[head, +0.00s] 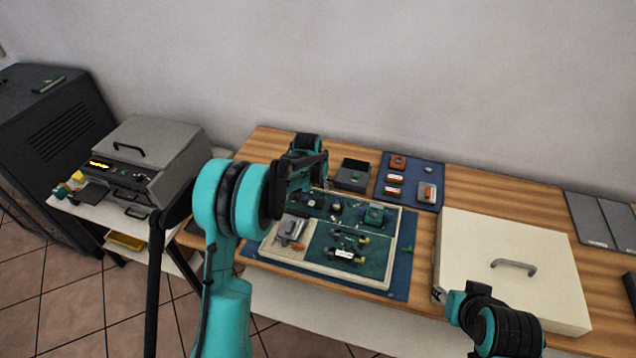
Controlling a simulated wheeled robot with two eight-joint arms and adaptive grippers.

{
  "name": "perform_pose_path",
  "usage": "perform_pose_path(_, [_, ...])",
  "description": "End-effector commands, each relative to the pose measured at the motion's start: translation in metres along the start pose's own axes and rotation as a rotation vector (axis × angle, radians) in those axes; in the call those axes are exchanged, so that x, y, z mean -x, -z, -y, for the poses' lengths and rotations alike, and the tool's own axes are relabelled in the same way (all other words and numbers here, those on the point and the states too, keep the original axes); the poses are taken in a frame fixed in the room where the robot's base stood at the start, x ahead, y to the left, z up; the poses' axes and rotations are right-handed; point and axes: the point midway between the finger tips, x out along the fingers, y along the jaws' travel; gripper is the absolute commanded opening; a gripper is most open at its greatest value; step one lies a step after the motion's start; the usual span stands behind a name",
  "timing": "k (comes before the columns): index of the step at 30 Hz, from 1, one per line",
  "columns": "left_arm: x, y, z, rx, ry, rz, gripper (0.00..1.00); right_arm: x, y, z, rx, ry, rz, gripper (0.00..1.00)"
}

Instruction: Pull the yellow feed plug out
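A cream-rimmed tray (385,284) lies on a blue mat, with several small dark and yellow-tipped parts on its green panels. A small yellow piece (365,240) shows among them; I cannot tell whether it is the yellow feed plug or what it is plugged into. A larger yellow object (77,177) sits at the left beside a grey machine. My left gripper (318,172) is dark and sits over the back of the tray, partly hidden by its own arm; its fingers are not clear. My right gripper (438,293) is low by the white lidded box, its fingers too small to read.
The white box (500,240) with a grey handle fills the right of the wooden table (510,191). A dark open box (352,176) and a blue mat (425,168) with small parts stand behind the tray. The grey machine (150,150) stands on a white side table at left.

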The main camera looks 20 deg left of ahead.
Motion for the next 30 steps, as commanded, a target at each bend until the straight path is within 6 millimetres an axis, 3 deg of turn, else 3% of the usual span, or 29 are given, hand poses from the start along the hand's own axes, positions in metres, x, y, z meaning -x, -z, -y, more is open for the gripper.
perform_pose_path(1, [0.000,0.000,0.000,0.000,0.000,0.000,0.27,0.000,0.000,0.000,0.000,0.000,0.000,0.40])
perform_pose_path(4, [0.000,0.000,0.000,0.000,0.000,0.000,0.00,0.000,0.000,0.000,0.000,0.000,0.000,0.40])
perform_pose_path(23, [-0.007,0.018,0.000,0.000,0.001,-0.004,0.00,0.003,0.002,0.000,0.000,0.000,0.000,0.40])
perform_pose_path(24, [-0.007,0.018,0.000,0.000,0.001,-0.004,0.18,0.003,0.002,0.000,0.000,0.000,0.000,0.40])
perform_pose_path(26, [-0.007,0.018,0.000,0.000,0.001,-0.004,0.34,0.003,0.002,0.000,0.000,0.000,0.000,0.40])
perform_pose_path(30, [-0.007,0.017,0.000,0.000,0.001,-0.002,0.34,0.003,0.002,0.000,0.000,0.000,0.000,0.40])
